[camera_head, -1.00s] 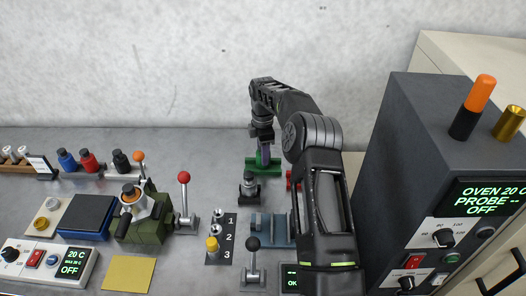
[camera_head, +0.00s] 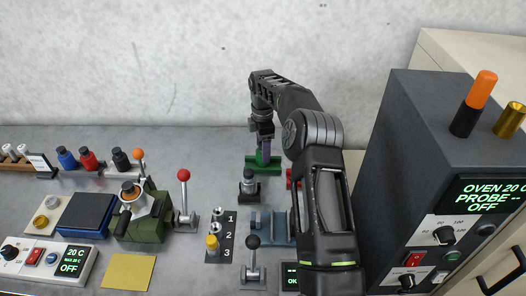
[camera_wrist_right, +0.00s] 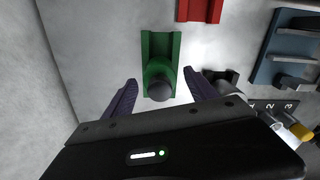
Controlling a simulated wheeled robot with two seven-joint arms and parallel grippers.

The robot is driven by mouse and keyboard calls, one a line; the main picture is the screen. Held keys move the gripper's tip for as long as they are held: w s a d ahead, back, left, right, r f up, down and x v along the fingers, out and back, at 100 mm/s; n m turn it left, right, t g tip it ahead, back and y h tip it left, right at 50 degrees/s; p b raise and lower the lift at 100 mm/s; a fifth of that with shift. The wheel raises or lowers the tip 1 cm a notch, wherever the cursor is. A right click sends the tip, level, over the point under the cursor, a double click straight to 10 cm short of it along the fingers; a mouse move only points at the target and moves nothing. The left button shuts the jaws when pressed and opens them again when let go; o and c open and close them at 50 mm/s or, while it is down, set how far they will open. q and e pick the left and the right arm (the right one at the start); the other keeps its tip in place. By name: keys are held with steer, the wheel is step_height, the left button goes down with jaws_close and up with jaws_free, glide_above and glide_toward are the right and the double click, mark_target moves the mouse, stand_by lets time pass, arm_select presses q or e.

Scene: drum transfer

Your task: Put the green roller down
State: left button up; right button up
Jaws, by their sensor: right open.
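The green roller (camera_wrist_right: 159,73) shows in the right wrist view as a rounded green body with a dark round end. It sits at the near end of a green cradle (camera_wrist_right: 160,42). In the head view the green cradle (camera_head: 275,168) stands at the back of the bench, and I cannot tell the roller apart there. My right gripper (camera_wrist_right: 162,95) is open, with one purple finger on each side of the roller and gaps between. In the head view my right gripper (camera_head: 264,152) points down over the cradle. My left gripper is not in view.
A red cradle (camera_wrist_right: 200,8) lies beside the green one, partly hidden by my arm in the head view. A dark knobbed post (camera_head: 248,184) and a blue-grey fixture (camera_head: 266,226) stand in front. The oven (camera_head: 420,150) is at the right.

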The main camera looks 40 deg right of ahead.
step_height(320, 180, up, 6)
steer(key=shift+r, duration=0.1)
